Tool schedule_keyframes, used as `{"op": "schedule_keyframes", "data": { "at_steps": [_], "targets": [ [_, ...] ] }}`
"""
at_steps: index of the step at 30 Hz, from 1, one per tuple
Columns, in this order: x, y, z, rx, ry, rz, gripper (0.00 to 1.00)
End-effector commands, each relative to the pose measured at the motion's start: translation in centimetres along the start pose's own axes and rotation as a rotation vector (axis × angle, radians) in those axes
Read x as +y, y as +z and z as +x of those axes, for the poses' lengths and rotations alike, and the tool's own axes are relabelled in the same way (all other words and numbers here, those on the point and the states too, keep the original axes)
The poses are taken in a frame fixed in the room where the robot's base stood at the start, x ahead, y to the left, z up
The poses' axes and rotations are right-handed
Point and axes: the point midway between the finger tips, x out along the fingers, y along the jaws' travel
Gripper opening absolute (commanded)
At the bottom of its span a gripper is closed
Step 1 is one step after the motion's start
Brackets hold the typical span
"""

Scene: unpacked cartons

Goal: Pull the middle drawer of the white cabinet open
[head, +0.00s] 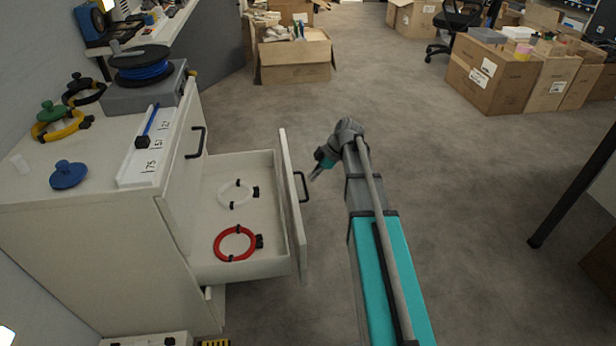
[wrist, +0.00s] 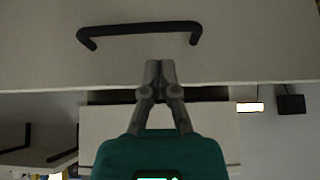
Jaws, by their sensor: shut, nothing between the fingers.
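The white cabinet (head: 120,250) stands at the left in the head view. Its middle drawer (head: 292,215) is pulled well out, below a closed upper drawer front (head: 185,165). A white ring (head: 236,194) and a red ring (head: 235,243) lie inside it. The open drawer's black handle (head: 303,187) also shows whole in the wrist view (wrist: 140,32). My gripper (head: 316,174) is just right of this handle. In the wrist view its fingertips (wrist: 160,66) are together and empty, apart from the handle, in front of the drawer front.
The cabinet top holds a blue cable spool (head: 143,65), a blue knobbed piece (head: 68,175) and a yellow ring (head: 58,127). Cartons (head: 295,60) stand at the back, with more cartons (head: 510,80) at the right.

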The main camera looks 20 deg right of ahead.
Motion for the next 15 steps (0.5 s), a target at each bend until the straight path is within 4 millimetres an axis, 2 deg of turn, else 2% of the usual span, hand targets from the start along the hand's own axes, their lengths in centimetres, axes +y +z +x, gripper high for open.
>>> {"op": "schedule_keyframes", "data": {
  "at_steps": [1, 6, 15],
  "targets": [
    [0.1, -0.2, -0.9, 0.0, 0.0, 0.0, 0.0],
    [0.1, -0.2, -2.2, 0.0, -0.001, -0.001, 0.0],
    [0.1, -0.1, -3.2, 0.0, -0.002, -0.002, 0.0]
  ]
}}
